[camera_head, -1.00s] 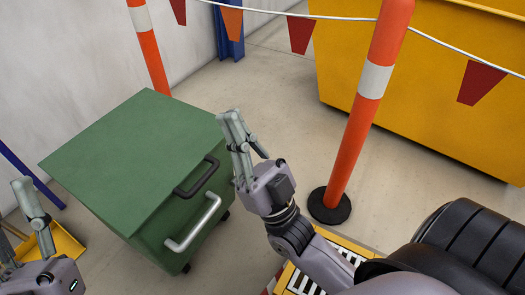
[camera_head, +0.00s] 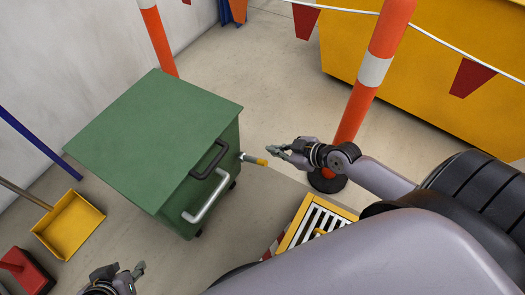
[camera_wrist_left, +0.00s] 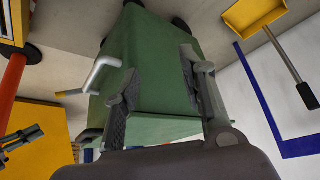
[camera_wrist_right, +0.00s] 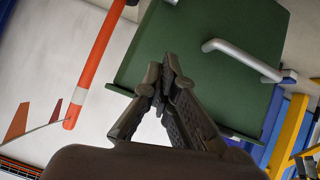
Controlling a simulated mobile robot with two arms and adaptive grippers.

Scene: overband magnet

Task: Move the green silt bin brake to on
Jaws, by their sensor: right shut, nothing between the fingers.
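The green silt bin (camera_head: 155,125) stands on the floor left of centre in the head view, with a black handle and a silver handle on its front. A grey lever with a yellow tip (camera_head: 261,162), apparently the brake, sticks out from its right side. My right gripper (camera_head: 272,149) is shut and empty, just right of and slightly above the lever tip; I cannot tell whether they touch. In the right wrist view its fingers (camera_wrist_right: 164,76) meet before the green bin front. My left gripper (camera_head: 132,271) is low in the head view; its fingers (camera_wrist_left: 160,85) are apart and empty.
An orange post (camera_head: 372,75) on a black base stands behind my right arm, with bunting strung from it. A yellow skip (camera_head: 430,85) is at the back right. A yellow-framed grate (camera_head: 318,220) lies right of the bin; a yellow dustpan (camera_head: 68,225) lies left.

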